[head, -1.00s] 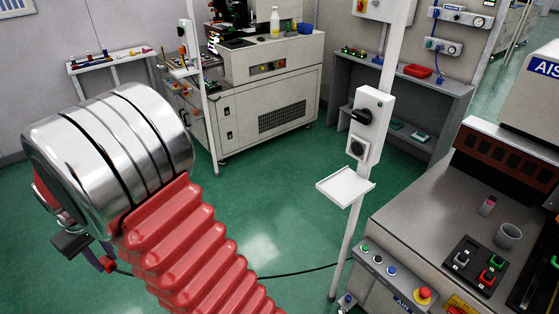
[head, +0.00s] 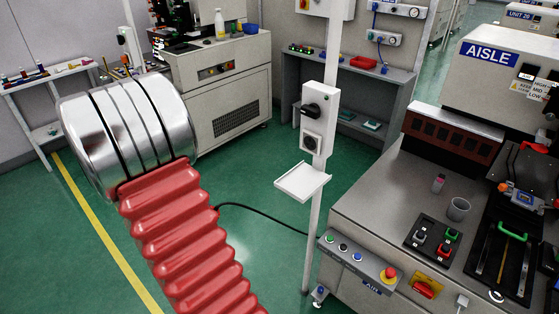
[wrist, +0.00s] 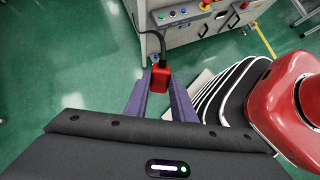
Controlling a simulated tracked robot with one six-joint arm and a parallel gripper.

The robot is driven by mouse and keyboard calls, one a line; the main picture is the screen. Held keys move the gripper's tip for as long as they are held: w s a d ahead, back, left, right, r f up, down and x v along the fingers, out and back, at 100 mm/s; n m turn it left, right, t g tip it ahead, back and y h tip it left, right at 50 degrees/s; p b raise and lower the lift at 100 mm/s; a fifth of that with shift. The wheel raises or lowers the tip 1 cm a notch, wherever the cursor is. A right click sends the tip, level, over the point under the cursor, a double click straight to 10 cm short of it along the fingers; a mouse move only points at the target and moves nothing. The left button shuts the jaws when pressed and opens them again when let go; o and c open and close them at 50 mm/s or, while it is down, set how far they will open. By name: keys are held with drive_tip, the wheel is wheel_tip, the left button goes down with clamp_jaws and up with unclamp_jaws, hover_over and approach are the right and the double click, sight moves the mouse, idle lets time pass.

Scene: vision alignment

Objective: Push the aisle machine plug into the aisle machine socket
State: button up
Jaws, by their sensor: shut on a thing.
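A red plug (wrist: 161,80) with a black cable is held between the two purple fingers of my gripper (wrist: 160,90) in the wrist view. In the head view my arm hides the gripper and plug, and the black cable (head: 262,212) runs from behind it toward the machine labelled AISLE (head: 375,205). I cannot tell the socket in the wrist view.
A small white shelf (head: 302,182) sticks out from the post (head: 310,240) below the box. The AISLE machine's control panel (head: 358,262) is close to the post's right. A grey workbench (head: 385,92) stands behind. Green floor is open between my arm and the post.

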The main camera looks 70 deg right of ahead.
drive_tip(key=s+d+r+n+h, duration=0.3)
drive_tip(key=s+d+r+h, duration=0.2)
drive_tip(key=s+d, duration=0.2)
drive_tip(key=s+d+r+n+h, duration=0.3)
drive_tip(key=s+d+r+h, duration=0.2)
drive_tip(key=s, duration=0.7)
drive_tip(key=shift+d+r, duration=0.55)
drive_tip(key=shift+d, duration=0.7)
drive_tip(key=shift+d, duration=0.15)
drive_tip(key=shift+r+x, duration=0.2)
drive_tip(key=shift+x, duration=1.2)
drive_tip(key=shift+r+x, duration=0.25)
drive_tip(key=shift+x, duration=1.1)
drive_tip(key=shift+r, duration=0.1)
drive_tip(key=shift+s+d, duration=0.2)
drive_tip(key=shift+d, duration=0.35)
